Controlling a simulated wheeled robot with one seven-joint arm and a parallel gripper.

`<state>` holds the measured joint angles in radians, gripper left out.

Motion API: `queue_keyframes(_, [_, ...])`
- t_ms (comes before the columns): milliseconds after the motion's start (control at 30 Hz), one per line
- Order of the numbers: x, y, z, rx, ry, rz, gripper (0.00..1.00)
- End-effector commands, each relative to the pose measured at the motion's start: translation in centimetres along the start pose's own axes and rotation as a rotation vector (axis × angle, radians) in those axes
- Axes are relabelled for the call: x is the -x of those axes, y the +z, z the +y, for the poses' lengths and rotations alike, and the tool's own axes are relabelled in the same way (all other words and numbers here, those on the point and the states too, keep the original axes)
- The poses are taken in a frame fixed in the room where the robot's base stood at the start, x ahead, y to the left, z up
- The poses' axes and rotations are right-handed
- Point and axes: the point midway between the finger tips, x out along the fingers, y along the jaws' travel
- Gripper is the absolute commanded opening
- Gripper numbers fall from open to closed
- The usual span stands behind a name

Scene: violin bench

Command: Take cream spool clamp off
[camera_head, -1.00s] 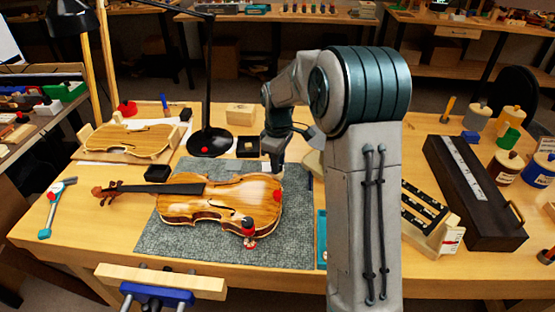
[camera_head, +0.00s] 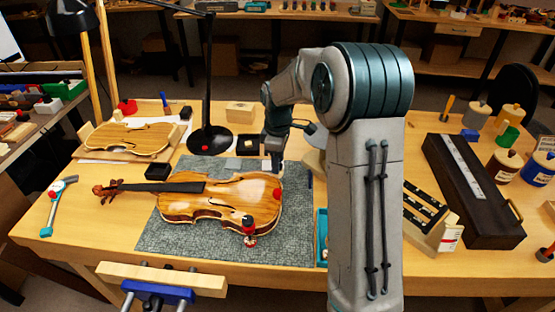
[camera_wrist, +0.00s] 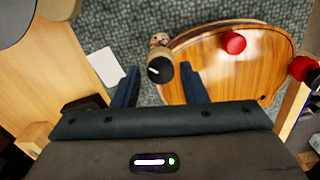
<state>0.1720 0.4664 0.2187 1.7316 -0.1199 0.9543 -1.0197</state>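The violin (camera_head: 220,200) lies on a grey mat with its neck to the left; its body also shows in the wrist view (camera_wrist: 205,75). The cream spool clamp (camera_wrist: 159,40), with a black knob (camera_wrist: 160,70), stands at the violin's edge in the wrist view. My gripper (camera_wrist: 160,72) is open, with one dark finger either side of the knob in that view. I cannot tell whether either finger touches it. In the head view my gripper (camera_head: 273,166) is over the violin's far edge, and the clamp cannot be made out there.
Two red clamps sit on the violin's edge, one at the right end (camera_head: 277,195) and one at the near side (camera_head: 248,226). A black lamp base (camera_head: 210,140) stands behind the violin.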

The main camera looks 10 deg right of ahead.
Motion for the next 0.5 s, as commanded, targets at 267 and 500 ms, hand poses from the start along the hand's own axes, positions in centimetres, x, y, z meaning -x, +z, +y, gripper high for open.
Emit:
queue_keyframes(267, [0.0, 0.0, 0.0, -0.001, -0.001, -0.001, 0.49])
queue_keyframes(500, [2.1, 0.0, 0.0, -0.002, 0.002, 0.001, 0.49])
